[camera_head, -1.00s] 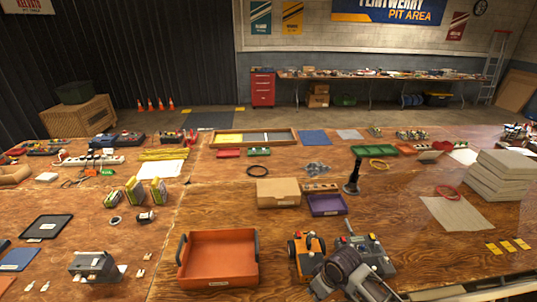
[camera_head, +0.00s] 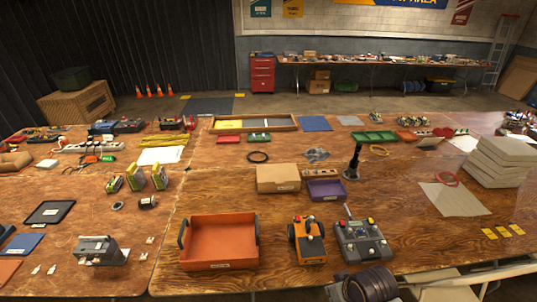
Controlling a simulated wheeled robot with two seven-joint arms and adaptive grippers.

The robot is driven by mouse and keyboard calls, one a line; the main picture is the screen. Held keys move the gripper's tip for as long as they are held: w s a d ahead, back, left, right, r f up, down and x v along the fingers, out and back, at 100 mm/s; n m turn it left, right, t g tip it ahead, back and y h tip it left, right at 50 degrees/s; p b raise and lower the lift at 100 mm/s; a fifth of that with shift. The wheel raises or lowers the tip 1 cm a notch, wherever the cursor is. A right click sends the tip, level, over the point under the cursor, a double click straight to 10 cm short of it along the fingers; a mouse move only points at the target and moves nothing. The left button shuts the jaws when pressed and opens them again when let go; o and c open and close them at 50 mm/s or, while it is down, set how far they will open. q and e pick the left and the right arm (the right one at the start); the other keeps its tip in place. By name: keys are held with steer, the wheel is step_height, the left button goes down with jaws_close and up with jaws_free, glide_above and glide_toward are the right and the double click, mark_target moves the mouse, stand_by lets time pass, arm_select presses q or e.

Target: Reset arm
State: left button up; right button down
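My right arm comes in from the lower right, and its dark wrist (camera_head: 370,284) shows at the bottom edge, in front of the table. The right gripper's fingers are cut off below the frame, so I cannot see whether they hold anything. My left arm and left gripper are outside the view. Just beyond my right wrist, a grey controller box (camera_head: 362,241) with a stick and red knobs stands on the wooden table (camera_head: 420,235). A yellow-orange device (camera_head: 307,240) with black sides stands to its left.
An orange tray (camera_head: 183,236) sits left of the yellow device and looks empty. Further back are a cardboard box (camera_head: 278,178), a purple tray (camera_head: 325,190) and a black stand (camera_head: 353,164). A grey stack (camera_head: 500,162) is at right. Bare wood lies right of the controller.

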steer(key=shift+s+d+r+m+h, duration=0.5)
steer(key=shift+s+d+r+m, duration=0.2)
steer(key=shift+s+d, duration=0.95)
step_height(320, 180, down, 35)
steer(key=s+g+b, duration=0.1)
steer(key=s+b, duration=0.1)
steer(key=s+d+f+b, duration=0.1)
steer(key=s+d+f, duration=0.1)
steer(key=s+f, duration=0.9)
steer(key=s+d+f+g+b, duration=0.1)
steer(key=s+d+f, duration=0.1)
steer(key=s+f, duration=0.9)
steer(key=shift+s+d+g, duration=0.15)
steer(key=shift+s+g, duration=0.1)
steer(key=shift+g, duration=0.05)
steer(key=shift+w, duration=0.15)
